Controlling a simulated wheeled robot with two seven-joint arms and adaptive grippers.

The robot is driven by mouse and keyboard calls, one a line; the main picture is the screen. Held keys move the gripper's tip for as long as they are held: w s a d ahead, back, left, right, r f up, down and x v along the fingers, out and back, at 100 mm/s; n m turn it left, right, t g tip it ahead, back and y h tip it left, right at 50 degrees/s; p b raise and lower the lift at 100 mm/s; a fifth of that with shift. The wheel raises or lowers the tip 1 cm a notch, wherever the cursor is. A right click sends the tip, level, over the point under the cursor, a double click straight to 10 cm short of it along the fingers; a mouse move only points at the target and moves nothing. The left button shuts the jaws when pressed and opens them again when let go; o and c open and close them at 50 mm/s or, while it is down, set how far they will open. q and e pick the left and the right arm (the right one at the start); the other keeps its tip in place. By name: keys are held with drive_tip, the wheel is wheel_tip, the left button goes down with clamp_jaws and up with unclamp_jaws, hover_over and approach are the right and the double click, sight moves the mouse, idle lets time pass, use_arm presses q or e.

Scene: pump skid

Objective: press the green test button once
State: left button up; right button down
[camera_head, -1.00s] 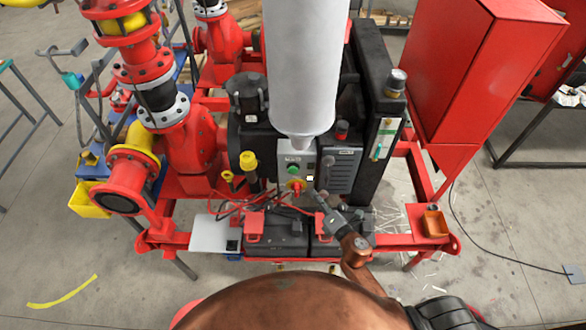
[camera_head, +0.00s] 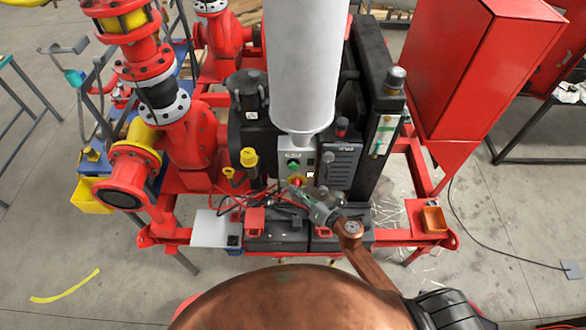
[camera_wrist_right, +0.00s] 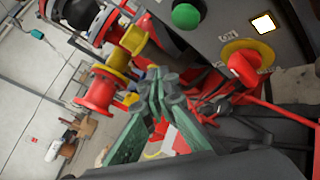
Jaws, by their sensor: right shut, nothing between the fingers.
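The green button (camera_head: 293,163) sits on the grey control box (camera_head: 303,156) under the white cylinder. In the right wrist view the green button (camera_wrist_right: 186,16) is a round dome at the top, clear of the fingers. A red rotary switch on a yellow disc (camera_wrist_right: 243,66) is beside it, with a lit white square (camera_wrist_right: 263,23). My right gripper (camera_head: 296,190) is shut and empty, just below the control box in the head view. Its fingertips (camera_wrist_right: 165,82) show apart from the button in the wrist view. My left gripper is not in view.
Black battery boxes (camera_head: 277,232) with red cables lie below the control box. A black panel (camera_head: 338,166) stands right of it. Red pipework (camera_head: 190,140) fills the left, and a red cabinet (camera_head: 480,80) stands at the right.

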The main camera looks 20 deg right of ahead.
sight(293, 166)
drive_tip(key=w+d+b, duration=0.1)
drive_tip(key=w, duration=0.5)
drive_tip(key=shift+d, duration=0.35)
idle(1.1)
drive_tip(key=shift+w+d, duration=0.1)
drive_tip(key=shift+w, duration=0.3)
drive_tip(key=shift+w+d+b, duration=0.2)
drive_tip(key=shift+w+b, duration=0.2)
drive_tip(key=shift+w, duration=0.2)
idle(0.9)
drive_tip(key=shift+s, duration=0.1)
drive_tip(key=shift+s+a, duration=0.3)
drive_tip(key=shift+s, duration=0.65)
